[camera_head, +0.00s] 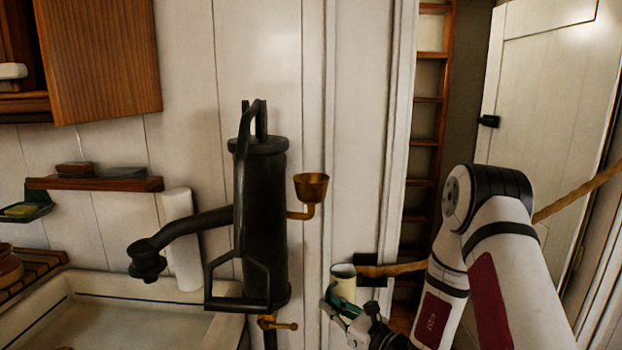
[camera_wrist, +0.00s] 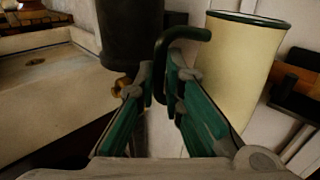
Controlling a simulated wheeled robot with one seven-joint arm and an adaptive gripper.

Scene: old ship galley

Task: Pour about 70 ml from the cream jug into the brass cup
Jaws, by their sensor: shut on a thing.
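The cream jug (camera_head: 343,287) has a dark green rim and is held low beside the white wall post in the head view. It looks roughly upright; its contents cannot be made out. In the wrist view the jug (camera_wrist: 238,70) is at upper right, with its dark handle (camera_wrist: 188,34) between the fingers. My gripper (camera_head: 336,312) is shut on that handle; its green-padded fingers also show in the wrist view (camera_wrist: 164,80). The brass cup (camera_head: 311,188) sits on a brass arm at the right of the black pump, above and left of the jug, apart from it.
The black pump (camera_head: 262,215) with its spout and handle stands left of the jug over a pale sink (camera_head: 150,325). A brass tap (camera_head: 277,324) is below it. The space above the jug looks clear.

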